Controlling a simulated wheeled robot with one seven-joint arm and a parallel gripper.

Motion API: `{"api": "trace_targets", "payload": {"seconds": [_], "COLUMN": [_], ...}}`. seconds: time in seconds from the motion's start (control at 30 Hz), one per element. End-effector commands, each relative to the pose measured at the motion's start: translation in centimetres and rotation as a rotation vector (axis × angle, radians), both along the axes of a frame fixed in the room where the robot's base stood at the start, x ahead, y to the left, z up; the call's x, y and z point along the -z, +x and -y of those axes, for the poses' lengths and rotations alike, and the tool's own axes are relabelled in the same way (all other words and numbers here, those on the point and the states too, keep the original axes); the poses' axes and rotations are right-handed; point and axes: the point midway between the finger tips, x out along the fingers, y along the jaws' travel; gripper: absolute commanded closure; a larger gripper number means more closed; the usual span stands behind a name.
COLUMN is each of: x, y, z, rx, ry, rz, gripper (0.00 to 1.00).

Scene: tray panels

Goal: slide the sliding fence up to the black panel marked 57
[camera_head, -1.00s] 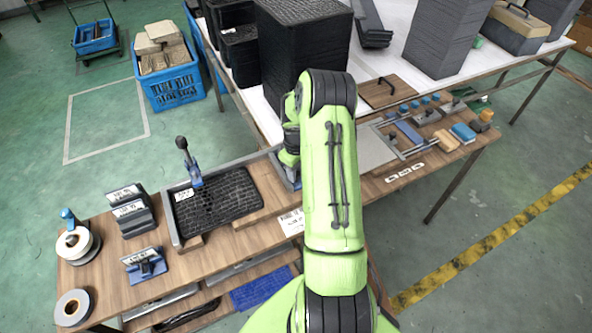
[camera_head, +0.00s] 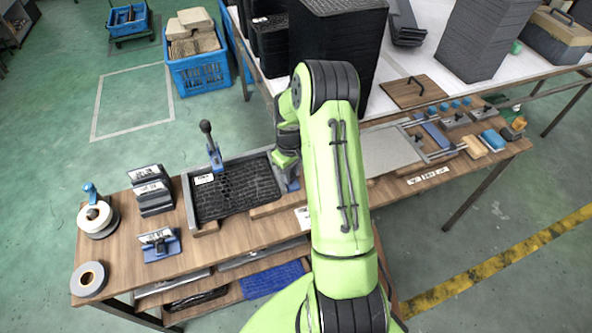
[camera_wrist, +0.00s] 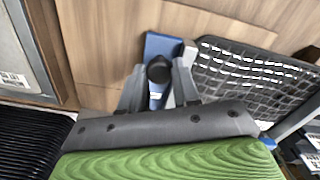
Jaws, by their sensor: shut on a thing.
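The black panel (camera_head: 240,192) lies in a grey-framed tray at the middle of the bench, with a white tag too small to read. It also shows at the right of the wrist view (camera_wrist: 250,75). The sliding fence is a grey bar (camera_wrist: 187,62) with a blue block (camera_wrist: 160,45) and a black knob (camera_wrist: 159,69). It stands at the panel's right side in the head view, very close to its edge; I cannot tell whether they touch. My gripper (camera_wrist: 158,84) is shut on the fence's knob. My arm hides part of the fence in the head view.
A blue lever clamp (camera_head: 213,158) stands at the tray's back edge. Tagged dark blocks (camera_head: 151,190) and tape rolls (camera_head: 90,278) are on the left. A tall black stack (camera_head: 338,45) rises behind my arm. A grey plate (camera_head: 390,150) lies to the right.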

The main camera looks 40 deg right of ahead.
Motion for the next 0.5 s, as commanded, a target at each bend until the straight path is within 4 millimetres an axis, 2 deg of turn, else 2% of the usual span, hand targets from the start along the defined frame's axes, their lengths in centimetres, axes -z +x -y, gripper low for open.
{"api": "trace_targets", "payload": {"seconds": [0.07,0.1,0.27,0.5], "x": [0.01,0.01,0.01,-0.02], "y": [0.05,0.05,0.04,0.02], "z": [-0.17,-0.18,-0.12,-0.05], "rx": [-0.003,-0.004,-0.003,-0.002], "ry": [0.004,0.004,0.004,0.002], "rz": [0.001,0.001,0.001,0.001], "gripper": [1.0,0.68,0.44,0.44]}}
